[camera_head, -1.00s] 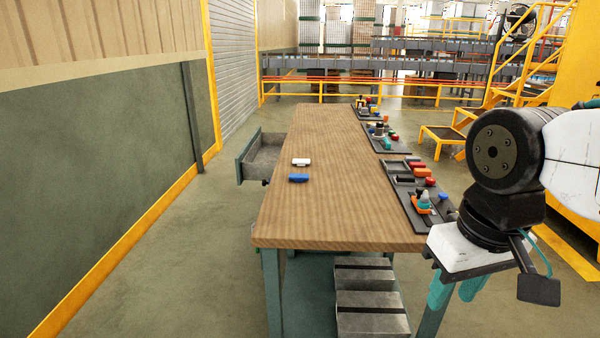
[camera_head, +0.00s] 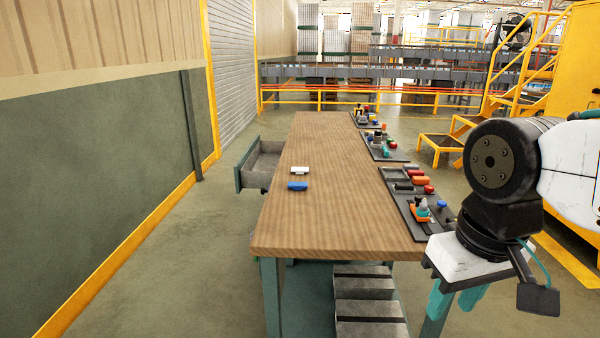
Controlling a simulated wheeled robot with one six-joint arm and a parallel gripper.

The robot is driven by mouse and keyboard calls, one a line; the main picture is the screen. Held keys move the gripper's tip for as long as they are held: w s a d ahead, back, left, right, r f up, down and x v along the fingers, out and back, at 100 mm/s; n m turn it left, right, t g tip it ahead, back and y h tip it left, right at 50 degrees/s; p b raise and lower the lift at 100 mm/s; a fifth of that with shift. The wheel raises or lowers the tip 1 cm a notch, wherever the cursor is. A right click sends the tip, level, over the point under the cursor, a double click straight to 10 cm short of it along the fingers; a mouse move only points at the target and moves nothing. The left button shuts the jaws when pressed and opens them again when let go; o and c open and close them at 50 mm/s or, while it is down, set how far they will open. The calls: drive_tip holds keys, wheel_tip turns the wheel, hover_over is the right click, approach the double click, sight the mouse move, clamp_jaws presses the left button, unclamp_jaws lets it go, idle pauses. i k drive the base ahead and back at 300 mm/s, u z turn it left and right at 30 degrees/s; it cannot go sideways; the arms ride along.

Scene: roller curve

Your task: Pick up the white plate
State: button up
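A small white block-like piece (camera_head: 300,170), the only loose white thing on the tabletop, lies near the left edge of the wooden table (camera_head: 335,220). I take it for the white plate, though it is small in view. A blue piece (camera_head: 298,186) lies just in front of it, with a narrow gap. My gripper (camera_head: 455,302) hangs pointing down off the table's front right corner, well away from both pieces. Its two teal fingers are apart with nothing seen between them.
Dark trays (camera_head: 405,188) with several coloured parts line the table's right edge. An open drawer (camera_head: 258,165) sticks out on the left. Grey boxes (camera_head: 368,305) stand below the tabletop. Yellow steps (camera_head: 440,145) stand to the right. The middle of the tabletop is clear.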

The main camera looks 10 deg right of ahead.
sight(298, 170)
drive_tip(key=z, duration=0.05)
drive_tip(key=k, duration=0.55)
drive_tip(key=u, duration=0.8)
drive_tip(key=i, duration=1.2)
drive_tip(key=u, duration=0.65)
drive_tip(key=i, duration=2.8)
drive_tip(key=z, duration=1.4)
drive_tip(key=i, duration=0.85)
drive_tip(key=z, duration=1.1)
drive_tip(key=i, duration=0.3)
drive_tip(key=z, duration=0.15)
